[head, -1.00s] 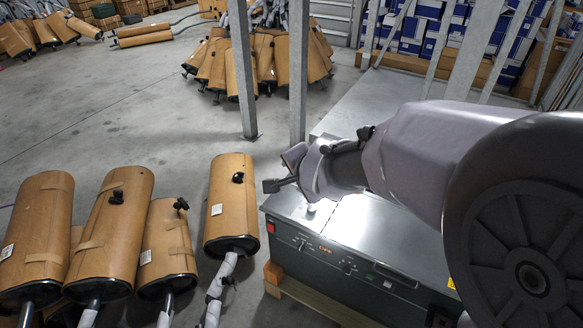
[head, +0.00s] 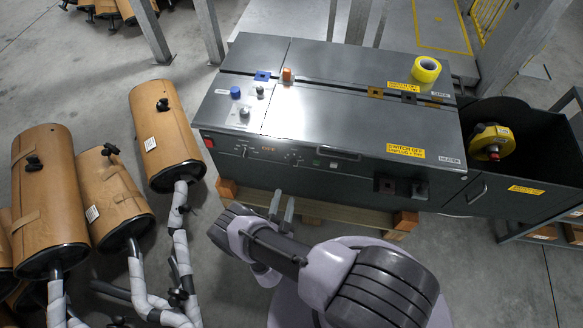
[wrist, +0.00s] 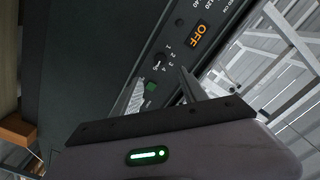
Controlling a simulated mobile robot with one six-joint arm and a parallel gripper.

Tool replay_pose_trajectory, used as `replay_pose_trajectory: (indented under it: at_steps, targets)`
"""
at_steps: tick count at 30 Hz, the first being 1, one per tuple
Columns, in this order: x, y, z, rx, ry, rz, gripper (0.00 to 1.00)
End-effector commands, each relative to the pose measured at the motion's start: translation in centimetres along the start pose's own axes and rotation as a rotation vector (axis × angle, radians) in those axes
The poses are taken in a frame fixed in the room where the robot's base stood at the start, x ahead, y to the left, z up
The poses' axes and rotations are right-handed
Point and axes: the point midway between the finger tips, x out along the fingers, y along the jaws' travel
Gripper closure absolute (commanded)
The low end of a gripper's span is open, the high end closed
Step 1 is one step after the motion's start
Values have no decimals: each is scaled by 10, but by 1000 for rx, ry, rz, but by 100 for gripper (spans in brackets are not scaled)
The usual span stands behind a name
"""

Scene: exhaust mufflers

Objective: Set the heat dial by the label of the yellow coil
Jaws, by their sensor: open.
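The yellow coil (head: 425,69) lies on top of the grey machine (head: 340,115), at its back right. A yellow label (head: 402,87) and a small white label (head: 440,95) are close to it; their text is too small to read. A dial (wrist: 158,62) marked 1 to 4 shows on the front panel in the wrist view, next to an orange OFF display (wrist: 198,36). Its pointer setting is unclear. In the head view the small dial (head: 293,157) shows on the front panel. My gripper (head: 282,206) is open and empty, in front of and below the panel.
Another knob (head: 245,152) and a red switch (head: 208,143) are left on the panel. Wrapped mufflers (head: 165,135) stand at left. A dark bin (head: 525,150) with a yellow reel (head: 492,141) is at right.

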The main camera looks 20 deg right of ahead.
Motion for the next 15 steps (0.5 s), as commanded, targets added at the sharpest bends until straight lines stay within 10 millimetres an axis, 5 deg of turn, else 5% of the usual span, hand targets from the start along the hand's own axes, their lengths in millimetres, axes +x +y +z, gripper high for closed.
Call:
replay_pose_trajectory:
  at_steps: [9, 15]
  targets:
    - [96, 4, 2, 3, 5, 3, 50]
    - [128, 2, 2, 1, 2, 2, 50]
